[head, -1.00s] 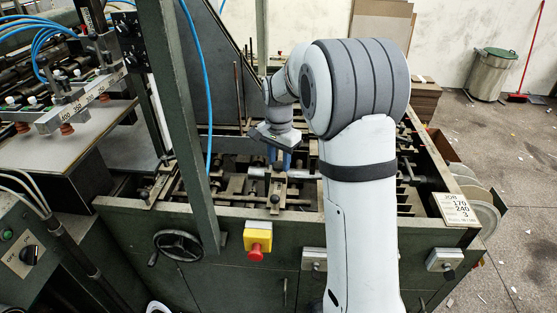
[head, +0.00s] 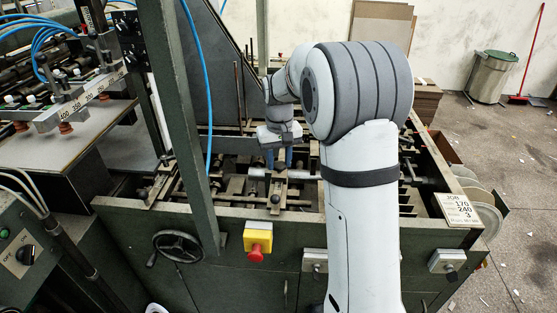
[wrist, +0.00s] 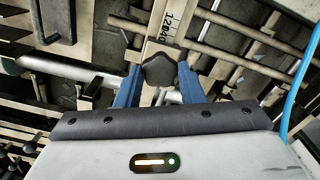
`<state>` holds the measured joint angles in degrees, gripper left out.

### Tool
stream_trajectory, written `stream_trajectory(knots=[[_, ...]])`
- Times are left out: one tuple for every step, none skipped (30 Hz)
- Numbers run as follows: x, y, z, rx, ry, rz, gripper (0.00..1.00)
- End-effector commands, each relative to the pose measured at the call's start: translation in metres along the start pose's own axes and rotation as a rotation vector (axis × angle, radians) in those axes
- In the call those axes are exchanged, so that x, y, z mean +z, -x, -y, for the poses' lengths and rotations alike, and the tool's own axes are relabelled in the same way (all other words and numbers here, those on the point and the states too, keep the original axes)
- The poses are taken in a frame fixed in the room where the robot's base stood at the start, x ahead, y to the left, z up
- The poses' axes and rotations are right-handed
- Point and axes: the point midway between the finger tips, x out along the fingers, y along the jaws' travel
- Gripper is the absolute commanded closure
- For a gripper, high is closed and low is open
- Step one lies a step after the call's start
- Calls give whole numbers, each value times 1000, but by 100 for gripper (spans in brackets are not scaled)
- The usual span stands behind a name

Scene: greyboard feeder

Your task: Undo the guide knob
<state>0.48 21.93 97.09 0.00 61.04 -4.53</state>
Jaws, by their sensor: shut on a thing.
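The guide knob (wrist: 159,71) is a dark, lobed knob on a pale guide block, seen in the wrist view. My gripper (wrist: 160,82) has its two blue fingers on either side of the knob and is shut on it. In the head view, my gripper (head: 278,158) points down into the feeder, and the knob between its fingers is too small to make out there. A pale scale strip (wrist: 170,22) with printed figures runs away from the knob.
Rods and bars of the feeder bed surround the fingers. A silver bar (wrist: 75,70) passes close by. A green upright post (head: 182,110) and blue hose stand left of my arm. A red stop button (head: 256,252) and a handwheel (head: 178,246) are on the front panel.

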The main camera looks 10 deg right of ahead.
Motion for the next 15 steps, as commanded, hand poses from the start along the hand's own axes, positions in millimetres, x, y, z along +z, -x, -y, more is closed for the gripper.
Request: stream_trajectory(knots=[[-2,2,0,0,43,-8,88],[-2,2,0,0,71,-8,88],[-2,2,0,0,109,-8,88],[-2,2,0,1,137,-8,88],[-2,2,0,1,166,-8,88],[-2,2,0,1,203,-8,88],[-2,2,0,1,232,-8,88],[-2,2,0,1,261,-8,88],[-2,2,0,1,298,-8,88],[-2,2,0,1,327,-8,88],[-2,2,0,1,355,-8,88],[-2,2,0,2,393,-8,88],[-2,2,0,2,421,-8,88],[-2,2,0,2,450,-8,88],[-2,2,0,2,487,-8,88]])
